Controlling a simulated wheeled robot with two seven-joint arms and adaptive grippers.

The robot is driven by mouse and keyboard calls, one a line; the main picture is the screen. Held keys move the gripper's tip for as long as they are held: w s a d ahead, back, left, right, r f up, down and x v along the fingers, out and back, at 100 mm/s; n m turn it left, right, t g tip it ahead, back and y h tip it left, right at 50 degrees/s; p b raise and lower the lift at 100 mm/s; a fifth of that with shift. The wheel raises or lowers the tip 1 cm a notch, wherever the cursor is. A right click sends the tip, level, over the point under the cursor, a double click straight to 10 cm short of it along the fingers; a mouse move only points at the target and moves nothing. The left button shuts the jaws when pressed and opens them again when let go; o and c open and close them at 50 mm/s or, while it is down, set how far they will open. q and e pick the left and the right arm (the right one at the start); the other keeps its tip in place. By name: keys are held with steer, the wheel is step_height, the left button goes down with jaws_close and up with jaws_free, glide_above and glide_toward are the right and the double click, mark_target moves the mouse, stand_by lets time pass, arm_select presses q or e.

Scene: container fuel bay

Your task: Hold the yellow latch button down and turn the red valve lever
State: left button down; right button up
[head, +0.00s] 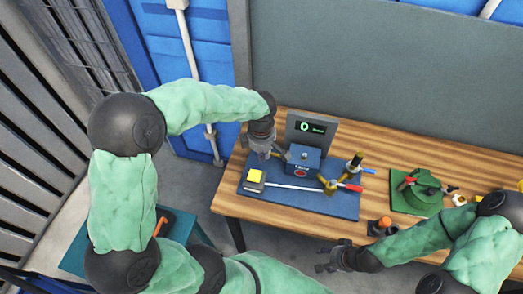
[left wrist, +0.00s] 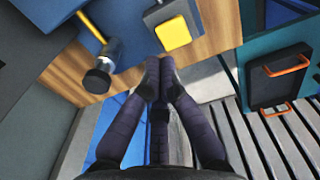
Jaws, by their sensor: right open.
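The yellow latch button (head: 255,175) sits on a grey block at the left end of the blue plate (head: 325,206). The button also shows in the left wrist view (left wrist: 173,33), just beyond the fingertips. The red valve lever (head: 350,187) sticks out to the right from a brass valve (head: 329,186) near the plate's front right. A pale rod runs between the button block and this valve. My left gripper (head: 264,152) is above the plate's back left, behind the button; its fingers (left wrist: 158,63) are together and empty. My right gripper (head: 328,260) is open and empty, in front of the table edge.
A blue box (head: 303,158) stands mid-plate, with a display (head: 311,128) reading 0 behind it. A green fixture (head: 418,192) and an orange-topped item (head: 384,223) stand on the right. Bare wood lies before the plate.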

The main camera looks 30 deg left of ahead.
mark_target(261, 174)
arm_select(q)
step_height(261, 174, down, 9)
steer(key=shift+r, duration=0.1)
stand_by(0.6)
steer(key=f+b, duration=0.2)
steer(key=b, duration=0.1)
steer(key=shift+s+r, duration=0.1)
stand_by(0.5)
